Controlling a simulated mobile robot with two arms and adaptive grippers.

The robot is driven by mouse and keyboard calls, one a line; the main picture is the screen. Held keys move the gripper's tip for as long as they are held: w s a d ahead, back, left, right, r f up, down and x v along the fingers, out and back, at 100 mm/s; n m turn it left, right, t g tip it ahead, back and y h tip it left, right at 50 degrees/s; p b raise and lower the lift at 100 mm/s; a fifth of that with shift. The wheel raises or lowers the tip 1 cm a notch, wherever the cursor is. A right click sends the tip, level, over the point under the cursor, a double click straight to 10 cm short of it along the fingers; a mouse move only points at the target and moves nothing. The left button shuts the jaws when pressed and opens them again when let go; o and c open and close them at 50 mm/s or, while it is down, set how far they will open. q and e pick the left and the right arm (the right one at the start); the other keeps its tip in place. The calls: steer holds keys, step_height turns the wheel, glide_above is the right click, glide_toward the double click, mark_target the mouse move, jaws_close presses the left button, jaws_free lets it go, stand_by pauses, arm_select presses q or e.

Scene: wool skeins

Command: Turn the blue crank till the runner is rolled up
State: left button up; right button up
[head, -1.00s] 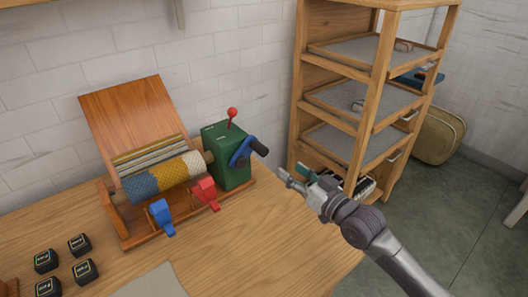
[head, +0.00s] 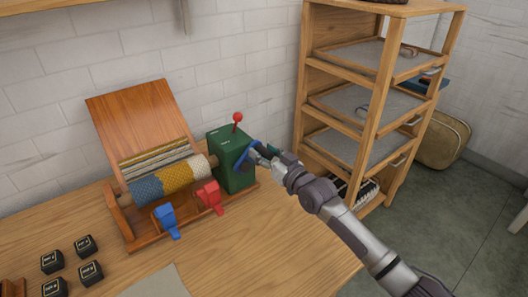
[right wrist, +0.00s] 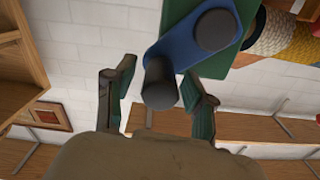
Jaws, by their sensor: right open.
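The blue crank (head: 243,157) is on the right side of a green gearbox (head: 228,174) with a red-knobbed lever. The right wrist view shows the crank's blue arm (right wrist: 190,45) and its dark handle (right wrist: 160,84). My right gripper (head: 265,154) is open at the crank, with its fingers on either side of the handle; contact is unclear. The woven runner (head: 172,180), with blue, yellow and white bands, is wound round the roller; a striped part shows behind it at the foot of the tilted wooden board (head: 145,120). My left gripper is out of view.
A blue clamp-like part (head: 166,220) and a red one (head: 209,195) stand at the front of the wooden frame. Several black boxes (head: 84,246) sit at the table's left. A wooden shelf rack (head: 378,120) stands right of the table. The table's right front is clear.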

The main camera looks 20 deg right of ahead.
jaws_close()
stand_by(0.3)
steer(key=shift+w+f, duration=0.1)
steer(key=shift+f, duration=0.05)
